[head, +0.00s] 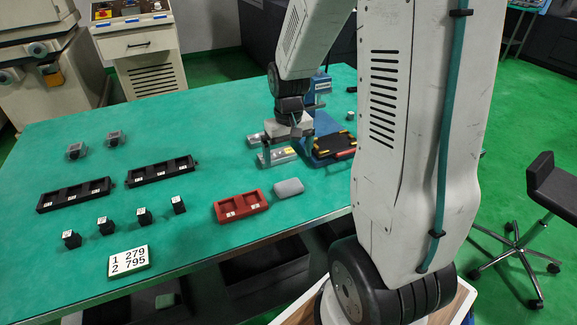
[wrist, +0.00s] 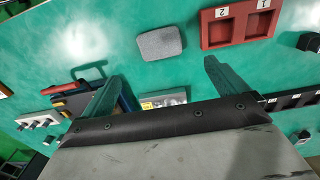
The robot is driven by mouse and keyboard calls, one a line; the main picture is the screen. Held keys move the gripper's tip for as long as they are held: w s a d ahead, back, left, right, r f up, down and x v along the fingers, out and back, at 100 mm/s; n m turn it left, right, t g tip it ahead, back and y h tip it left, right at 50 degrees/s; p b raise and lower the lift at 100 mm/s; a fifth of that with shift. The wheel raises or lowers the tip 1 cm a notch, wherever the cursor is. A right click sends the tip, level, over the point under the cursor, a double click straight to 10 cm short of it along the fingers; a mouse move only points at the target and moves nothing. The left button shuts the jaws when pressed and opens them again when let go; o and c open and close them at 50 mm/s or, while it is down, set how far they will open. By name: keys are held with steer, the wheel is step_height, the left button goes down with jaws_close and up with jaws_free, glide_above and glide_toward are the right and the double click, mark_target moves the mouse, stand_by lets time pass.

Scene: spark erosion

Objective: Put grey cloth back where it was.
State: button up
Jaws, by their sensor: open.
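The grey cloth (head: 288,187) is a small rounded pad lying on the green table, just right of the red two-compartment tray. It also shows in the wrist view (wrist: 160,43), beyond my fingertips and apart from them. My gripper (head: 288,150) is over the table behind the cloth, near the grey metal blocks. In the wrist view its two teal fingers (wrist: 163,72) are spread wide with nothing between them. The red tray (head: 240,205) has compartments marked 1 and 2, and both look empty.
Two black compartment trays (head: 73,195) (head: 160,172) and several small black blocks (head: 143,216) are on the left. A number card (head: 129,262) lies at the front. Grey metal blocks (head: 277,156) and a blue tray (head: 325,125) with tools are at the right.

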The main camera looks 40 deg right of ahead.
steer(key=s+a+r+n, duration=0.1)
steer(key=s+a+r, duration=0.3)
steer(key=r, duration=0.2)
steer(key=s+a+r+n, duration=0.1)
steer(key=s+a+r, duration=0.3)
steer(key=a+r, duration=0.15)
steer(key=s+a+r, duration=0.2)
steer(key=s+r, duration=0.1)
steer(key=s, duration=0.3)
steer(key=s+a+r+n+t, duration=0.1)
steer(key=s+a+r, duration=0.1)
steer(key=s, duration=0.3)
steer(key=shift+s+a+r, duration=0.35)
steer(key=shift+a+r, duration=0.05)
steer(key=shift+a, duration=0.15)
